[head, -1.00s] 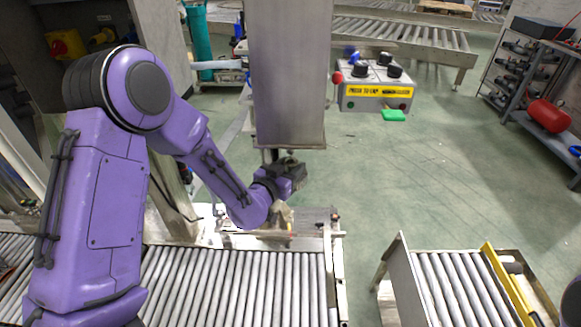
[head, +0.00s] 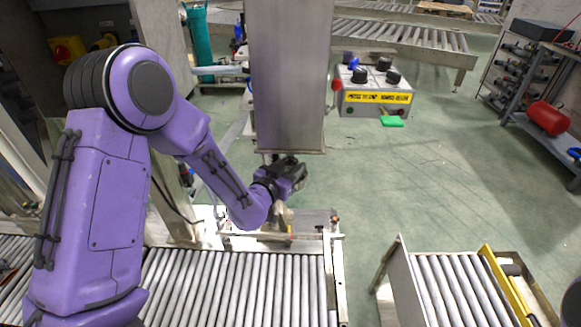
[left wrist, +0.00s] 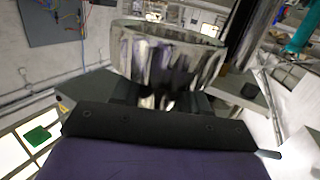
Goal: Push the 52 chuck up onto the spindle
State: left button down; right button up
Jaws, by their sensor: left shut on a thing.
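My left gripper (head: 292,172) is just under the lower end of the tall grey metal column (head: 288,80). In the left wrist view a shiny, clear-looking round metal piece, seemingly the chuck (left wrist: 165,62), stands wide end up between the dark jaws (left wrist: 160,98), which are shut on it. I cannot read a 52 on it. In the head view the gripper hides most of the chuck. A short dark stub, perhaps the spindle (head: 268,158), shows below the column; whether the chuck touches it I cannot tell. My right gripper is not in view.
A pale fixture plate (head: 310,222) lies below the gripper, behind a roller conveyor (head: 240,285). A control box (head: 375,97) with black knobs stands right of the column. Another roller section (head: 455,290) is at lower right. Green floor is open between them.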

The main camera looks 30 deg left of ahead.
aim_at(289, 158)
pick_arm(q)
jog(key=shift+r+p, duration=1.6)
jog(key=shift+r, duration=0.35)
dwell(0.5)
jog(key=shift+c, duration=2.4)
grip_release()
jog(key=shift+f, duration=0.15)
jog(key=shift+s, duration=0.15)
jog(key=shift+s, duration=0.3)
jog(key=s+r+p, duration=0.1)
jog(key=s+p, duration=0.2)
jog(key=s, duration=0.6)
jog(key=shift+s+a+r, duration=0.15)
jog(key=shift+s+r, duration=0.1)
jog(key=shift+s, duration=0.1)
